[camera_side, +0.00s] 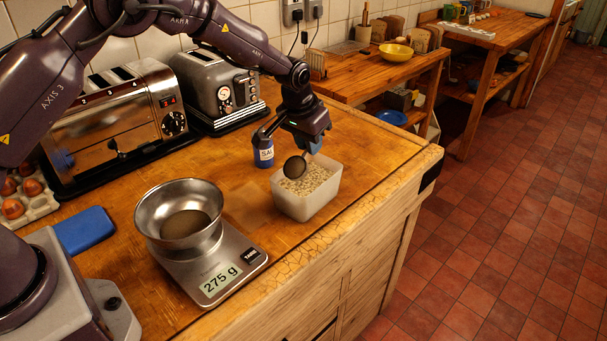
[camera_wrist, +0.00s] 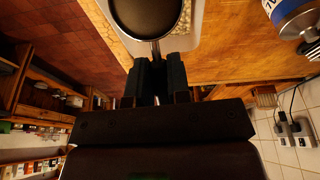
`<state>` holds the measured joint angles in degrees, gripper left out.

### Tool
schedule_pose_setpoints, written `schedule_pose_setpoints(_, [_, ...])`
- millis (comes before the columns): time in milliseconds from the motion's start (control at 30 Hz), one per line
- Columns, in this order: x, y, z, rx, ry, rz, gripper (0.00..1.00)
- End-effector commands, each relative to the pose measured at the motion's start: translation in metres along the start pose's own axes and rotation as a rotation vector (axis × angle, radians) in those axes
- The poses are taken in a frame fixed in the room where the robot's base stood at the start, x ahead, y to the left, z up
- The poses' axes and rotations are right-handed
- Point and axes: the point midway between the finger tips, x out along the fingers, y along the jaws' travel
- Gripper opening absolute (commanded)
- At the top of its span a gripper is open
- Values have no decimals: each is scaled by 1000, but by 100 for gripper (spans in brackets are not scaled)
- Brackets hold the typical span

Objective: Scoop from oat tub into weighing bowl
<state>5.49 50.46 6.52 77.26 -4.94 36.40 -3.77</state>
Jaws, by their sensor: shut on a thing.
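The oat tub (camera_side: 308,207) is a white, open, squarish tub of pale oats near the counter's front edge. My gripper (camera_side: 313,146) is above it, shut on the handle of a dark round scoop (camera_side: 295,167). The scoop's head is at the tub's opening, over the oats; I cannot tell whether it touches them. In the wrist view the scoop (camera_wrist: 146,14) extends from my gripper (camera_wrist: 157,72), and its bowl looks smooth and dark, with no oats visible. The steel weighing bowl (camera_side: 155,228) stands on a scale (camera_side: 240,262) reading 275 g. A brownish round patch shows inside the bowl.
A blue salt container (camera_side: 264,154) stands close behind the tub. Two toasters (camera_side: 120,125) line the wall. A blue cloth or sponge (camera_side: 85,230) and an egg tray (camera_side: 28,197) lie at left. Bare wood lies between the scale and tub.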

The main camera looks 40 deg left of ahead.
Motion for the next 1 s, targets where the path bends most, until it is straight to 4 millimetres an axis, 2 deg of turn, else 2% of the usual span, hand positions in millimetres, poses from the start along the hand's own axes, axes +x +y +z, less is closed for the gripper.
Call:
schedule_pose_setpoints(600, [-35,0,-10,0,2,0,0])
schedule_pose_setpoints(1000, [-37,0,-11,-1,-1,0,0])
